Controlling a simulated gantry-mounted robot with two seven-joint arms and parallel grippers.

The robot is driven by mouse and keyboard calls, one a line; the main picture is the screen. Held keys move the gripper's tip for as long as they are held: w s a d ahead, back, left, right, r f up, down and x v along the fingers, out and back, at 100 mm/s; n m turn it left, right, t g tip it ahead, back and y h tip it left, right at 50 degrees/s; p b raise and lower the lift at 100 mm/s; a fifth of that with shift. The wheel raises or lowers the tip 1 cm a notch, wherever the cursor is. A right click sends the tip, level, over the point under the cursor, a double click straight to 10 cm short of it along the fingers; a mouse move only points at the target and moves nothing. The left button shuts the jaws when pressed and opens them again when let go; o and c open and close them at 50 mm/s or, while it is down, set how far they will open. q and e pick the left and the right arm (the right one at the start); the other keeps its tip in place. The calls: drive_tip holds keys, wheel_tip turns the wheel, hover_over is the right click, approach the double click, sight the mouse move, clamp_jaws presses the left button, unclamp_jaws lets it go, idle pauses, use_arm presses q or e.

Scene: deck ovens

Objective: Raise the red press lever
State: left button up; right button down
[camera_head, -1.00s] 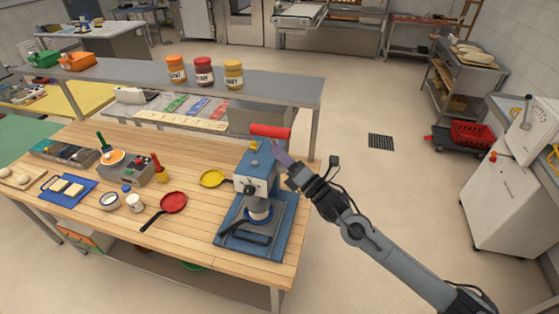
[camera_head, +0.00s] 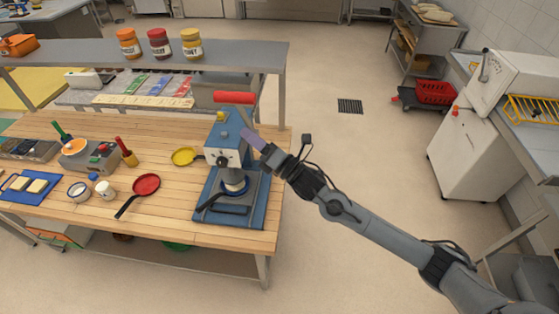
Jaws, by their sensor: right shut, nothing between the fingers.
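The blue press (camera_head: 222,143) stands at the right end of the wooden table on a blue base tray (camera_head: 252,205). My right gripper (camera_head: 250,136) is shut and empty. Its purple-grey fingers point up and left, beside the upper right side of the press and below the red lever. I cannot tell whether the fingertips touch the press. My left gripper is not in view.
A yellow pan (camera_head: 185,156) and a red pan (camera_head: 146,184) lie left of the press on the wooden table (camera_head: 170,215). A grey shelf (camera_head: 90,58) with three jars (camera_head: 160,43) runs behind.

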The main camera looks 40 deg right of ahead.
drive_tip(key=b+v, duration=0.2)
drive_tip(key=v, duration=0.7)
drive_tip(key=shift+s+r, duration=0.2)
drive_tip(key=shift+r, duration=0.2)
drive_tip(key=shift+a, duration=0.15)
